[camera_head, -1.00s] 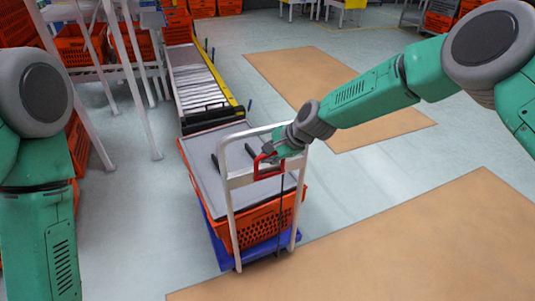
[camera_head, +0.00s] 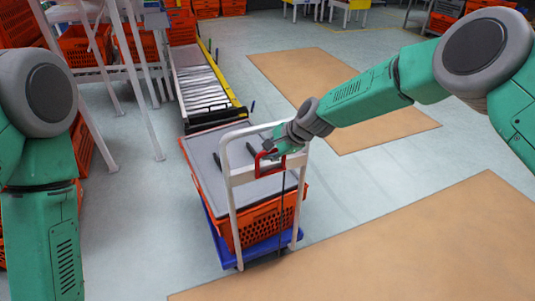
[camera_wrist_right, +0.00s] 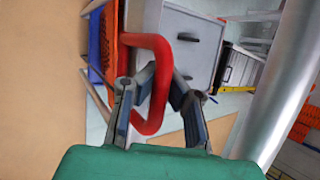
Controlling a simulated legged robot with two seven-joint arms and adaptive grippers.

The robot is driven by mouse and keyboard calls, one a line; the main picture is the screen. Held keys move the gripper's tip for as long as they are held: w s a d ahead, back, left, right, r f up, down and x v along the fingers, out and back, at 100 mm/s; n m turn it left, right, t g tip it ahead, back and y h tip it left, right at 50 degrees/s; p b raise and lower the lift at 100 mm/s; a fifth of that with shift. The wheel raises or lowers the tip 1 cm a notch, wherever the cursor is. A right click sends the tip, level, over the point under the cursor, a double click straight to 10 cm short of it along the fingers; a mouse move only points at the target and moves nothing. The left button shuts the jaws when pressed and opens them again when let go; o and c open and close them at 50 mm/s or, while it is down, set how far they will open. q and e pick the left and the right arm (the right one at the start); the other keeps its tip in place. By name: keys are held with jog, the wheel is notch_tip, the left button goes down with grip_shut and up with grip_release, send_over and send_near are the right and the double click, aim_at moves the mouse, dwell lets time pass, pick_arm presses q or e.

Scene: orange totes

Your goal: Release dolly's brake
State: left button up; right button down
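The dolly is a blue base (camera_head: 224,254) with a white upright handle frame (camera_head: 232,215). A red brake handle (camera_head: 268,167) sits inside the top of the frame. In the right wrist view the red brake handle (camera_wrist_right: 155,42) is a bent loop, with its near bar between my fingers. My right gripper (camera_head: 270,148) is at the handle. My left gripper is outside the view.
An orange tote (camera_head: 262,225) with a grey top (camera_head: 208,158) rides on the dolly. A roller conveyor (camera_head: 200,85) with a yellow rail stands just beyond it. White rack legs (camera_head: 140,70) and orange totes are at left. Open floor (camera_head: 370,185) lies to the right.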

jog(key=c, duration=1.6)
grip_release()
jog(key=shift+w+a+r, duration=0.1)
jog(key=shift+w+r, duration=0.05)
jog(key=shift+r, duration=0.4)
jog(key=shift+o, duration=0.2)
jog(key=shift+s, duration=0.2)
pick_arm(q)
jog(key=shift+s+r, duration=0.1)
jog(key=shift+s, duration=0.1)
pick_arm(e)
jog(key=shift+f, duration=0.2)
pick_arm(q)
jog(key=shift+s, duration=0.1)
pick_arm(e)
jog(key=shift+f, duration=0.1)
